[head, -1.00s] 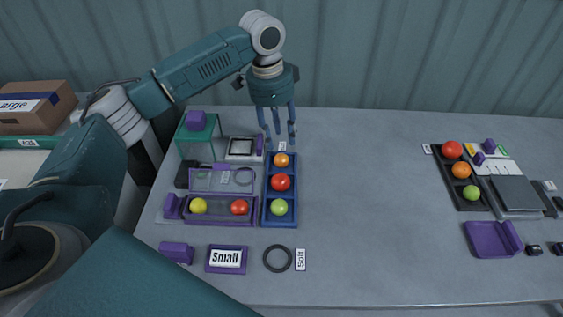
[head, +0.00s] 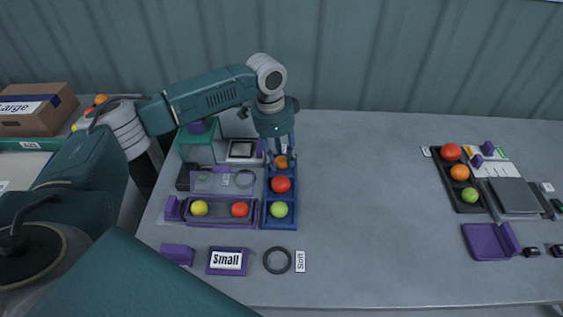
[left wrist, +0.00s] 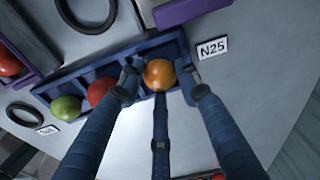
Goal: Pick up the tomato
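An orange tomato (head: 282,162) sits in the top compartment of a blue three-compartment tray (head: 266,214). Below it in the tray are a red tomato (head: 281,184) and a green tomato (head: 279,209). My left gripper (head: 281,165) points down over the top compartment, its fingers spread around the orange tomato. In the left wrist view the orange tomato (left wrist: 159,74) lies between the fingertips (left wrist: 160,78), with a small gap at the left finger. The left gripper looks open. My right gripper is not in view.
A purple tray (head: 222,224) with a yellow and a red tomato stands left of the blue tray. A black tray (head: 440,170) with three tomatoes lies at the right, beside a grey scale (head: 515,194). The middle of the table is clear.

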